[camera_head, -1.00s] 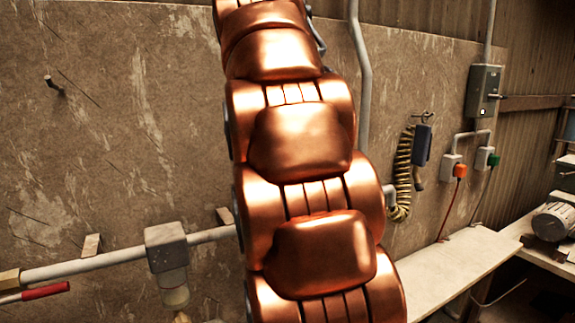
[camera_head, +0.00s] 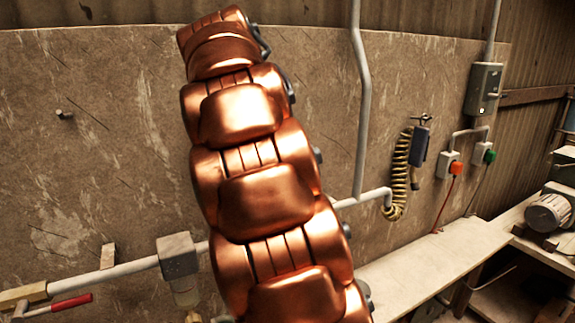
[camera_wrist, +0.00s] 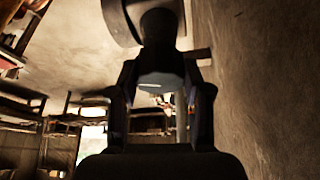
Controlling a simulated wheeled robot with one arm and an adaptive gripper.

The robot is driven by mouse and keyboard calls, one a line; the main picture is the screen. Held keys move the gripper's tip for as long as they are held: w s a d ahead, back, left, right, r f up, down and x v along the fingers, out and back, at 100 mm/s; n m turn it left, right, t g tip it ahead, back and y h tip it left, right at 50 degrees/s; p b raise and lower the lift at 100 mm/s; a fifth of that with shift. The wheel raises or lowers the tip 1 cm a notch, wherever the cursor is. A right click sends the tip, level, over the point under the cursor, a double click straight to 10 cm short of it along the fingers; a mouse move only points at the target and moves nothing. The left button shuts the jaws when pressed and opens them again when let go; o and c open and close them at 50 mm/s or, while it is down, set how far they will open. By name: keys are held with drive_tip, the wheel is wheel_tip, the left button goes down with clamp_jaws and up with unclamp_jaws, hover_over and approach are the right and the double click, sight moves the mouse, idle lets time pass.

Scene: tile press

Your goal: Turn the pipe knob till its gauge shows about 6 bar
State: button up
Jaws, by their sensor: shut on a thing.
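In the wrist view, my gripper (camera_wrist: 160,64) has its two dark fingers on either side of a dark knob (camera_wrist: 161,82) with a paler round end. It is shut on this knob. A wide round body, which looks like the gauge (camera_wrist: 122,20), sits above the knob at the top edge. No dial face or needle shows, so I cannot read the pressure. In the head view, my copper arm covers part of the wall pipe (camera_head: 110,275). The gripper, knob and gauge cannot be made out there.
A filter unit (camera_head: 178,257) and a red-handled valve (camera_head: 68,303) sit on the pipe at the lower left. A coiled yellow hose (camera_head: 400,175), a grey switch box (camera_head: 483,90) and a bench (camera_head: 430,262) are at the right. A wall runs close along the right in the wrist view.

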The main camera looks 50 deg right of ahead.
drive_tip(key=shift+m+p, duration=0.45)
drive_tip(key=shift+m, duration=0.15)
drive_tip(key=o, duration=1.2)
drive_tip(key=shift+c, duration=0.2)
drive_tip(key=shift+f, duration=0.1)
